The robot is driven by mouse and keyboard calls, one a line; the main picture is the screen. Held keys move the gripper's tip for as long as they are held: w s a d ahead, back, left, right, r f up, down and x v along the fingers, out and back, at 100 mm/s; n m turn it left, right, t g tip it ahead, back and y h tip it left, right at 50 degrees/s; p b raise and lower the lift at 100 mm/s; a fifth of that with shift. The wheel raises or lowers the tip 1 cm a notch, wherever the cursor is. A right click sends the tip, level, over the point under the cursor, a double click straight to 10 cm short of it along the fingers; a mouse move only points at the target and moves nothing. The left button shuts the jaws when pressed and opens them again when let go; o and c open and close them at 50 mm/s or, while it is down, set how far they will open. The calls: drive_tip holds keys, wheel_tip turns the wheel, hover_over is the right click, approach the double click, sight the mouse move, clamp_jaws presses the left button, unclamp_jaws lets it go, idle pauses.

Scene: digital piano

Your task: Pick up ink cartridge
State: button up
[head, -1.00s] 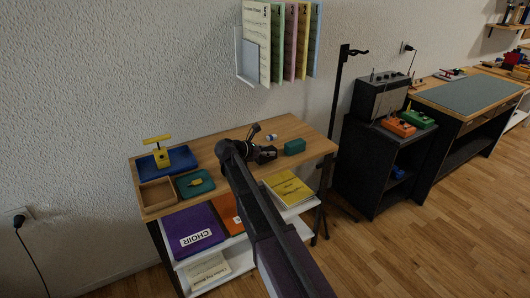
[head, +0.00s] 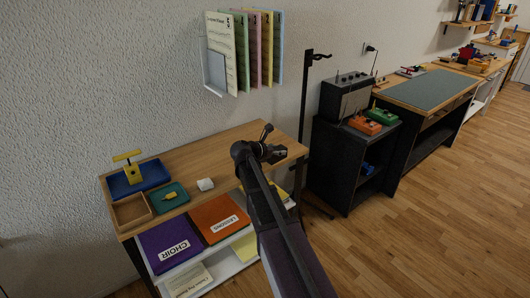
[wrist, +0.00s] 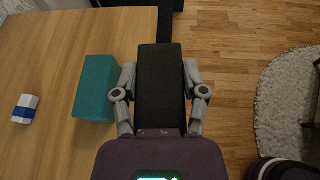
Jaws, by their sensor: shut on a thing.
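My gripper (wrist: 160,68) is shut on a long black block, which I take for the ink cartridge (wrist: 160,95). One finger lies along each side of it in the wrist view. The block is by the wooden table's right edge, with floor showing to its right. I cannot tell if it touches the table. In the head view my gripper (head: 279,153) is over the right part of the table (head: 225,148); there the dark block is hard to tell from the gripper.
A teal box (wrist: 97,88) lies just left of the gripper, and a white-and-blue block (wrist: 25,109) further left. A white object (head: 205,184) sits near the green tray (head: 168,197). A dark stand (head: 305,120) rises beside the table's right edge.

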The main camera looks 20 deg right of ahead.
drive_tip(key=shift+s+d, duration=0.15)
drive_tip(key=shift+d, duration=0.4)
drive_tip(key=shift+r, duration=0.1)
